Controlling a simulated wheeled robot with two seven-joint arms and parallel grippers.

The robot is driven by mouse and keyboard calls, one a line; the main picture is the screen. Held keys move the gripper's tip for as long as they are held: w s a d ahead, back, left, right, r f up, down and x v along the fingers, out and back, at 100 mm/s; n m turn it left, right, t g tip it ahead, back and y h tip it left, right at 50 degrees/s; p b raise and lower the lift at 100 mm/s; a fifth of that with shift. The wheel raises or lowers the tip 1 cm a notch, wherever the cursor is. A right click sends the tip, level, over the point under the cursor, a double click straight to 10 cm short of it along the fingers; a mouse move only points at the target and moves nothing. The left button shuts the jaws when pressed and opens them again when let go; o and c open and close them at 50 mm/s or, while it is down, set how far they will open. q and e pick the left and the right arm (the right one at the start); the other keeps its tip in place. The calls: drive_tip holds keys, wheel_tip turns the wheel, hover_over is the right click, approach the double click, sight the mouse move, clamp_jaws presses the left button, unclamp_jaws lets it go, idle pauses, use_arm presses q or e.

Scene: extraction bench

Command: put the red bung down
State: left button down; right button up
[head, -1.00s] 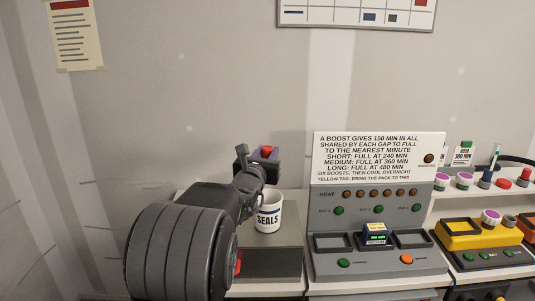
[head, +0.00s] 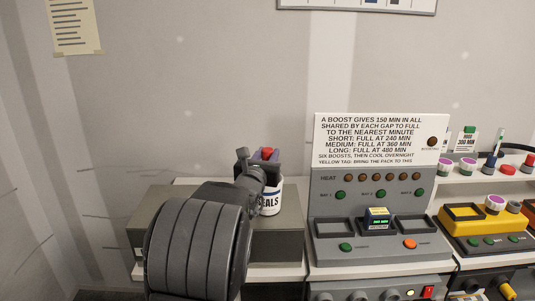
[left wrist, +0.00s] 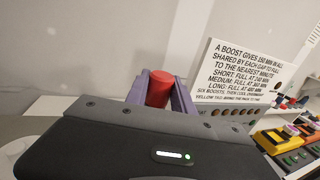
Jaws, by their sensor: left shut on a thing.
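The red bung (head: 267,153) is held between the fingers of my left gripper (head: 258,155). In the left wrist view the bung (left wrist: 158,88) stands up between the two purple-grey fingers (left wrist: 159,95), which are shut on it. A white mug marked SEALS (head: 271,202) stands on a grey block on the bench. In the head view the bung and fingertips show just above the mug, and my wrist covers its left part and most of its rim. I cannot tell whether the bung is over or behind the mug. My right gripper is not in view.
The grey block (head: 290,236) has bare surface around the mug. Right of it stands a grey heat panel (head: 326,213) with a printed sign (head: 375,137). A yellow unit (head: 460,226) and a shelf with several small coloured bungs lie farther right.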

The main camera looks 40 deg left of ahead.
sight(267, 149)
use_arm(q)
drive_tip(key=shift+f+b, duration=1.45)
drive_tip(key=shift+f, duration=0.65)
drive_tip(key=c, duration=1)
unclamp_jaws()
wheel_tip(267, 149, up, 7)
drive_tip(key=p, duration=0.6)
drive_tip(key=shift+r+p, duration=0.15)
drive_tip(key=shift+p, duration=0.15)
drive_tip(key=shift+s+f, duration=0.1)
drive_tip(key=shift+f, duration=0.1)
